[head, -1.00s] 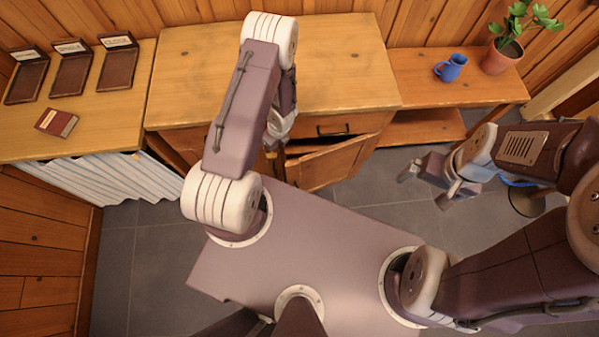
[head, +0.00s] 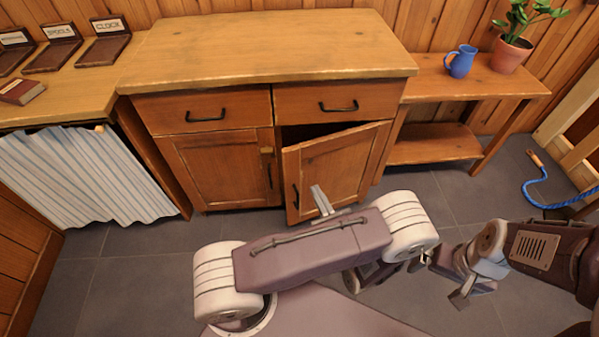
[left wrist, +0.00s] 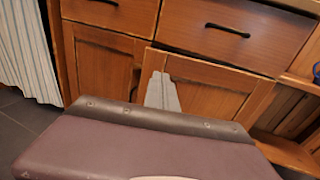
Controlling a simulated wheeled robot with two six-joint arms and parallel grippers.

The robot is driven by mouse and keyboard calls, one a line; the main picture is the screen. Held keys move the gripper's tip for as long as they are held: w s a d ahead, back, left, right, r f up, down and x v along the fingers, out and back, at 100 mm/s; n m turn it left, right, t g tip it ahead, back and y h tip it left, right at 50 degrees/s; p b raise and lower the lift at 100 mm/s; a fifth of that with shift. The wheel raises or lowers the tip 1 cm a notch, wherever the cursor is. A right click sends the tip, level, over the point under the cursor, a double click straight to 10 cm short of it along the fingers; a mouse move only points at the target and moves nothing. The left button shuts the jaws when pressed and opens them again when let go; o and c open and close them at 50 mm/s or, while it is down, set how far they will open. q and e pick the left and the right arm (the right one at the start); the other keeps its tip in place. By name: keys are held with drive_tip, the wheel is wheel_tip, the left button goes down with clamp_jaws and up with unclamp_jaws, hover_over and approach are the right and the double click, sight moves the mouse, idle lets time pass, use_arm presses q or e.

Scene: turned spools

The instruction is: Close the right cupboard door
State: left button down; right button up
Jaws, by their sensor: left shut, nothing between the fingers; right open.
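The right cupboard door (head: 335,172) stands ajar, hinged on its right side, with its free left edge swung out and a dark gap above it. Its black handle (head: 295,196) is near that free edge. My left gripper (head: 321,200) is shut and empty in front of the door's lower part. It also shows in the left wrist view (left wrist: 162,92), in front of the door panel (left wrist: 205,98); I cannot tell whether it touches.
The left cupboard door (head: 222,170) is shut, and both drawers above are closed. A low shelf unit (head: 435,142) to the right carries a blue jug (head: 461,61) and a potted plant (head: 511,54). A striped curtain (head: 85,175) hangs at the left. Grey floor lies before the cupboard.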

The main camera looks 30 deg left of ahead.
sight(295, 152)
use_arm(q)
drive_tip(key=b+x, duration=0.4)
drive_tip(key=x, duration=0.9)
drive_tip(key=shift+w+a, duration=0.1)
drive_tip(key=shift+w+a+r, duration=0.1)
drive_tip(key=shift+w+a, duration=0.15)
